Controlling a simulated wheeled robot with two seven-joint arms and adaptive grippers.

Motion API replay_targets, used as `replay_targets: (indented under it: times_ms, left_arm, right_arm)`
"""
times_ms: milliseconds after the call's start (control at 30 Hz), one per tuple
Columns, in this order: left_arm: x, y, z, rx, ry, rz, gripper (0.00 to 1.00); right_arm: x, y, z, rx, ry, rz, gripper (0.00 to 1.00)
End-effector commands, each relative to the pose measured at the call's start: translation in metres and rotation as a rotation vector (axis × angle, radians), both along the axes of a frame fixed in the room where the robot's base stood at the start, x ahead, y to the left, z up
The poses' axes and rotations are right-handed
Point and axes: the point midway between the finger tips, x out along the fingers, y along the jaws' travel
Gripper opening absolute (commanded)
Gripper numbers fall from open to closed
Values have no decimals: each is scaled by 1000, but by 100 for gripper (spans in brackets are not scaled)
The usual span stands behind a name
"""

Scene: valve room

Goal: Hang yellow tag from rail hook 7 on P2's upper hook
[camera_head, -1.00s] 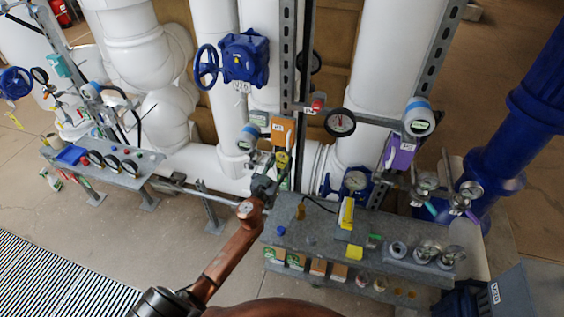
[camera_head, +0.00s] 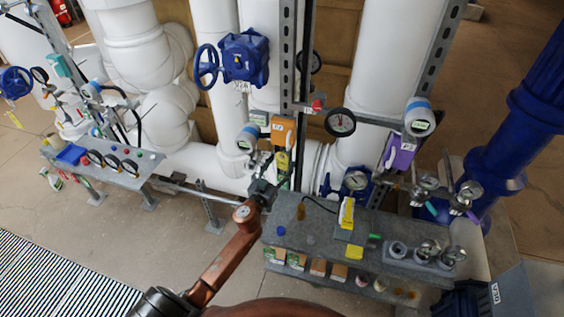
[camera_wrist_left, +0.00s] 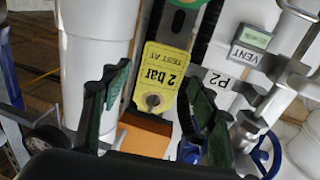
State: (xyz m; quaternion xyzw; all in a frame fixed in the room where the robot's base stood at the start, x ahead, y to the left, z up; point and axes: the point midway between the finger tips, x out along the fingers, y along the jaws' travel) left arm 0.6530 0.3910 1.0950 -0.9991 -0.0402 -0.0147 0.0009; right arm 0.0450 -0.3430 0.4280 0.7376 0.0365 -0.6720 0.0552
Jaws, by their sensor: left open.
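The yellow tag (camera_head: 283,162) hangs just below the orange P2 box (camera_head: 283,131) on the upright. In the left wrist view the tag (camera_wrist_left: 158,72) appears upside down and reads "2 bar" and "TEST AT". A round grey peg end shows at its hole, beside the orange box (camera_wrist_left: 146,138); I cannot tell which hook this is. My left gripper (camera_head: 266,184) is below and in front of the tag. In the left wrist view its green-padded fingers (camera_wrist_left: 155,100) are spread on either side of the tag, with visible gaps. My right gripper is not in view.
A grey bench (camera_head: 318,232) with a yellow block (camera_head: 346,213) and several small parts stands below. A purple box (camera_head: 400,150) and gauges are at the right. White pipes (camera_head: 385,60) stand behind. A "P2" label (camera_wrist_left: 217,80) and "VENT" unit (camera_wrist_left: 250,46) are beside the tag.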

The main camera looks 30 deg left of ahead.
Motion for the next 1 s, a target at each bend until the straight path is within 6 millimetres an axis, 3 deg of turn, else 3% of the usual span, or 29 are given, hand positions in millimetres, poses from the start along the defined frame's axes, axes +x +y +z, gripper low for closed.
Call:
replay_targets:
  times_ms: [400,600,867,1000]
  left_arm:
    - [-83,-6,-3,-2,2,1,55]
    - [-100,-8,-3,-1,1,1,55]
    - [-103,-7,-4,-1,3,6,55]
    - [-117,12,-12,-6,51,89,55]
  right_arm:
    - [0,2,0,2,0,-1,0]
    - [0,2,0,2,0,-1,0]
    - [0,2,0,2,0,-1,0]
    - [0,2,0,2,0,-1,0]
